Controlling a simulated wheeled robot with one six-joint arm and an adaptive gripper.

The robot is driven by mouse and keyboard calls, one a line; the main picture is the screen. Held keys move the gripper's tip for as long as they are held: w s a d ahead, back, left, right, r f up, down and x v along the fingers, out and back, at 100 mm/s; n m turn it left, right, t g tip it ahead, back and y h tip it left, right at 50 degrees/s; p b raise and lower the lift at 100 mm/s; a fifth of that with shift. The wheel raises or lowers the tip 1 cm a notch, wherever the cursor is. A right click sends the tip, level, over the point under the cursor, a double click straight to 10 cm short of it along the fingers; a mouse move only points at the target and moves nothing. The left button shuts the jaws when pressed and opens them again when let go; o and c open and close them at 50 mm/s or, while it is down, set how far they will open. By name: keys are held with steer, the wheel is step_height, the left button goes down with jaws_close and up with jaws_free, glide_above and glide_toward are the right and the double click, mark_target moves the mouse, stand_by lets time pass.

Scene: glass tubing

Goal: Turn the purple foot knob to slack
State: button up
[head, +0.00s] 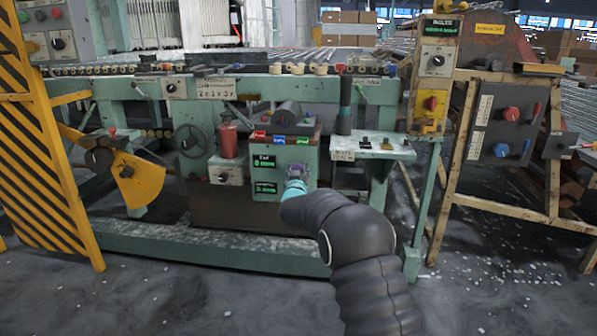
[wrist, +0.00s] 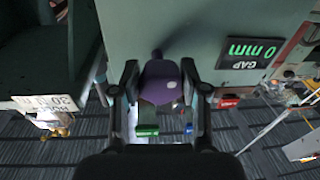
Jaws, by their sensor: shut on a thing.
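The purple foot knob (wrist: 160,84) sits on the face of a pale green control box (head: 290,160). In the wrist view my gripper (wrist: 159,76) has one dark finger on each side of the knob and is shut on it. A small white dot shows on the knob's right side. In the head view only a bit of the purple knob (head: 299,170) shows at the end of my arm. My gripper (head: 297,181) is small there and partly hides it.
A dark display (wrist: 249,53) beside the knob reads GAP 0 mm. Red, blue and green labels top the box. A red cylinder (head: 227,140) and handwheel (head: 190,140) stand left. A pale shelf (head: 372,151) juts out right. A striped yellow guard (head: 40,150) stands far left.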

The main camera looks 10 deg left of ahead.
steer(key=shift+r, duration=0.1)
steer(key=o, duration=1.2)
steer(key=shift+c, duration=0.2)
steer(key=s+f, duration=0.1)
steer(key=s, duration=1.1)
steer(key=shift+d, duration=0.35)
steer(key=shift+f, duration=0.1)
